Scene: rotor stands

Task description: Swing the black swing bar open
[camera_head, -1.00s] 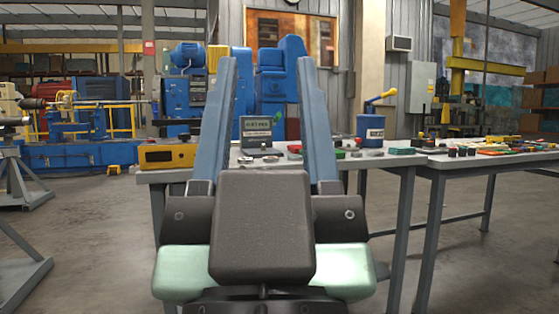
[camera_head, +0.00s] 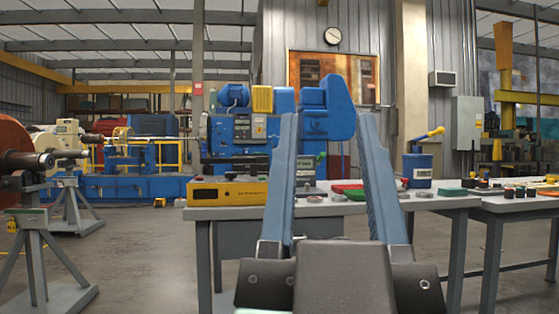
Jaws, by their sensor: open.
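My gripper (camera_head: 328,116) stands in the lower middle of the head view, its two long blue-grey fingers pointing up and well apart. It is open, with nothing visible held between the fingers. I cannot make out a black swing bar for certain. At the left edge, a rotor with a dark shaft (camera_head: 62,155) is near a grey stand (camera_head: 34,250) on splayed legs. My gripper is to the right of these and apart from them.
A grey workbench (camera_head: 240,212) stands behind my gripper, with a yellow box (camera_head: 227,191) and a blue canister (camera_head: 417,169) on it. A second bench (camera_head: 500,207) with small parts is at right. Blue machines stand behind.

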